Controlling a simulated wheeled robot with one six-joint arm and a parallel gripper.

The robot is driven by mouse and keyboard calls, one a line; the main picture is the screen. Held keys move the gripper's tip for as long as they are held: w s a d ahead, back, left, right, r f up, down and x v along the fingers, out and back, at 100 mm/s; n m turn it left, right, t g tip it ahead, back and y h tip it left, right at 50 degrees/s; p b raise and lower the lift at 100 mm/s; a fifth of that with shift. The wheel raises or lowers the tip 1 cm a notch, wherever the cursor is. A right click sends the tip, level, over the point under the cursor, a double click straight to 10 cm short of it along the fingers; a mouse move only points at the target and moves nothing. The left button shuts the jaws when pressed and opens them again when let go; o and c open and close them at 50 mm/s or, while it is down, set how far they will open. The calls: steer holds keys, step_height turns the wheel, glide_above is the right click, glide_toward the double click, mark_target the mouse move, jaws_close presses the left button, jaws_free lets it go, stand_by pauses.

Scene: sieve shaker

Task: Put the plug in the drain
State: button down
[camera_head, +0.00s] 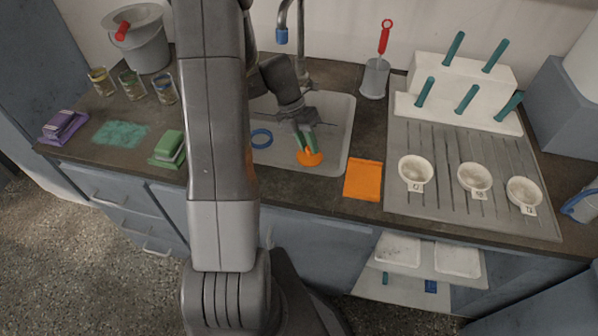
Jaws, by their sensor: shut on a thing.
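The orange plug (310,159) is a round disc with an upright part, low over or in the sink basin (341,128), right of its middle. My gripper (303,143) points down into the basin and is shut on the plug from above. Green shows on or between the fingers. A blue ring (261,138) is on the left of the basin, apart from the plug; it may mark the drain, but I cannot tell. Whether the plug touches the basin floor is not clear. My arm hides the left end of the sink.
A faucet (299,40) stands behind the sink. An orange cloth (363,180) lies at the front right. A drainboard with white cups (416,173) is to the right. A green sponge (170,147) and several glasses (164,88) are to the left.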

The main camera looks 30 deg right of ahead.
steer(key=shift+n, duration=0.6)
steer(key=shift+h, duration=0.3)
step_height(320, 180, down, 10)
steer(key=shift+r+b, duration=0.1)
steer(key=shift+b, duration=0.4)
steer(key=c, duration=1.2)
jaws_free()
steer(key=p+v, duration=0.1)
steer(key=v, duration=1.1)
